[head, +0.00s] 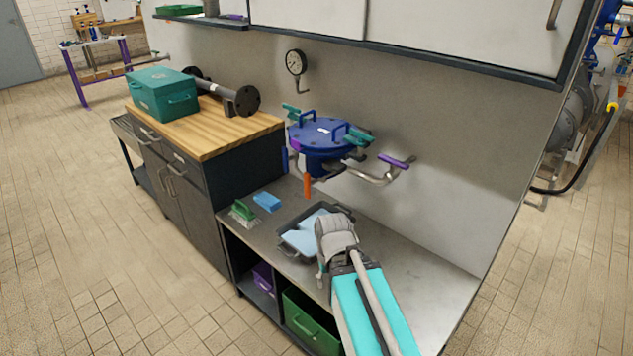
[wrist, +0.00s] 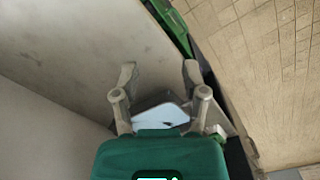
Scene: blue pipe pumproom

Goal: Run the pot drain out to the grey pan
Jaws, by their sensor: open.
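The blue pot (head: 322,138) is fixed at the wall, with a bolted lid and teal clamps (head: 292,110). An orange piece (head: 307,186) hangs below its left side, perhaps the drain's handle; I cannot tell. A purple lever (head: 397,161) sits on the pipe to its right. The grey pan (head: 292,252) lies on the bench below the pot, with pale blue areas inside. My gripper (head: 335,240) is over the pan's right side and hides part of it. In the wrist view my gripper (wrist: 160,74) is open and empty, with the pan (wrist: 158,98) showing beyond its fingers.
A green brush (head: 243,210) and a blue sponge (head: 267,201) lie left of the pan. The metal bench top (head: 430,267) is clear at right. A wooden-topped cabinet (head: 215,130) bears a teal toolbox (head: 162,93). A wall gauge (head: 296,63) and overhead cabinet (head: 430,35) are above.

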